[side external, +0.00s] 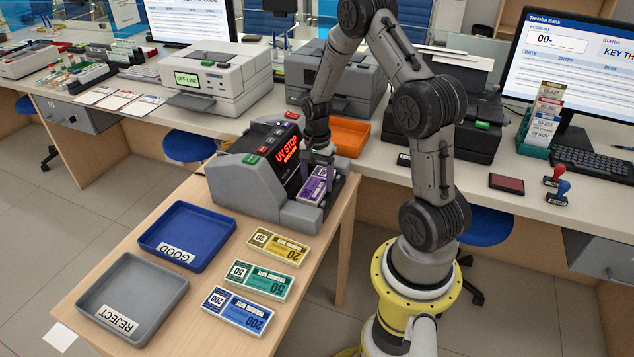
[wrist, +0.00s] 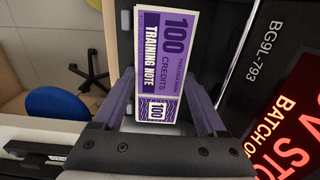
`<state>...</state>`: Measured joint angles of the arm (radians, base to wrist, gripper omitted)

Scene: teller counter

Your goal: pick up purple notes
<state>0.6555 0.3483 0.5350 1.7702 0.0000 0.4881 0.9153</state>
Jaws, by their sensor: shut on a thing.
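The purple notes (side external: 312,186) are a stack printed "100 CREDITS TRAINING NOTE". They stand tilted at the right end of the grey note-counting machine (side external: 246,177), whose red display reads "UV STOP". My gripper (side external: 322,158) reaches down from above and is shut on the notes. In the wrist view the purple notes (wrist: 163,60) lie between my two purple-grey fingers (wrist: 165,90). Whether the notes are clear of the machine's pocket cannot be told.
On the wooden table are a blue GOOD tray (side external: 187,264), a grey REJECT tray (side external: 103,330), and yellow (side external: 277,247), green (side external: 258,280) and blue (side external: 237,311) note stacks. An orange tray (side external: 350,136) and grey printers stand on the counter behind.

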